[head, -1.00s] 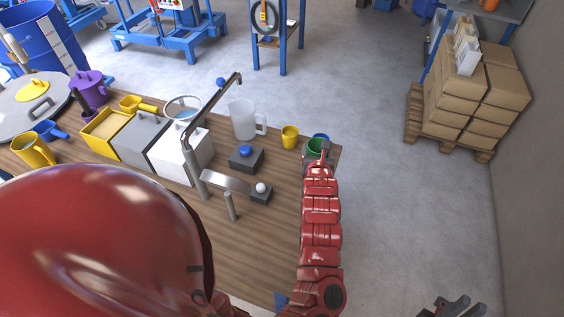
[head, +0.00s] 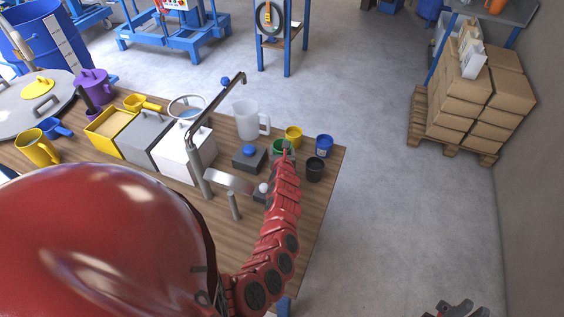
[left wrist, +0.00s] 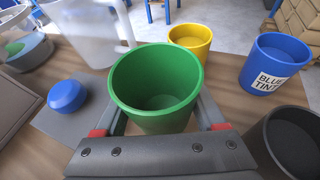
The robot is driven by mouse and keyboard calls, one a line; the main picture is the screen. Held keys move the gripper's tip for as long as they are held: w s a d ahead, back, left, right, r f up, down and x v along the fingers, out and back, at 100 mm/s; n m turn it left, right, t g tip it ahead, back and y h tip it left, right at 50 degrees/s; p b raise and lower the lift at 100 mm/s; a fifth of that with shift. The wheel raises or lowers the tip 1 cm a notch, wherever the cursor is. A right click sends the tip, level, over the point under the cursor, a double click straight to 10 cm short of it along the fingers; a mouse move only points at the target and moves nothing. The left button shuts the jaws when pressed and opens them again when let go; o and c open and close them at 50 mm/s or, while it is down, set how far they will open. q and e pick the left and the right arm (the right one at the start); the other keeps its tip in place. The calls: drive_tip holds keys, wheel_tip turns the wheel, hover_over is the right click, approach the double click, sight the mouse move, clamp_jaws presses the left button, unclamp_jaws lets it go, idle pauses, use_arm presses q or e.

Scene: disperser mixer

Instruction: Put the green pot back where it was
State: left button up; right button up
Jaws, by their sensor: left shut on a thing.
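The green pot (left wrist: 158,95) is empty and upright between the fingers of my left gripper (left wrist: 158,125), which is shut on it. In the head view the green pot (head: 280,146) shows just beyond my left gripper (head: 284,154), partly hidden by it, over the right part of the wooden table (head: 312,210). I cannot tell whether its base touches the table. The yellow pot (head: 293,136), the blue pot (head: 323,145) labelled "BLUE TINT" and the black pot (head: 315,169) stand right of it, apart from it. My right gripper (head: 453,306) is open and empty at the bottom right, away from the table.
A translucent jug (head: 246,120) stands behind and left of the green pot. A grey box with a blue knob (head: 249,151) is close on its left. A metal tap-like post (head: 196,160) rises further left. The table's right edge lies just past the blue and black pots.

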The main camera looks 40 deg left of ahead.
use_arm(q)
drive_tip(key=shift+f+b, duration=1.25)
drive_tip(key=shift+f, duration=0.9)
drive_tip(key=shift+f, duration=0.15)
drive_tip(key=o, duration=1.2)
drive_tip(key=shift+s+d+r, duration=0.1)
drive_tip(key=shift+r, duration=0.25)
drive_tip(key=p+v, duration=0.8)
drive_tip(key=v, duration=0.3)
drive_tip(key=shift+p, duration=0.4)
drive_tip(key=shift+s+d, duration=0.2)
drive_tip(key=shift+s, duration=0.1)
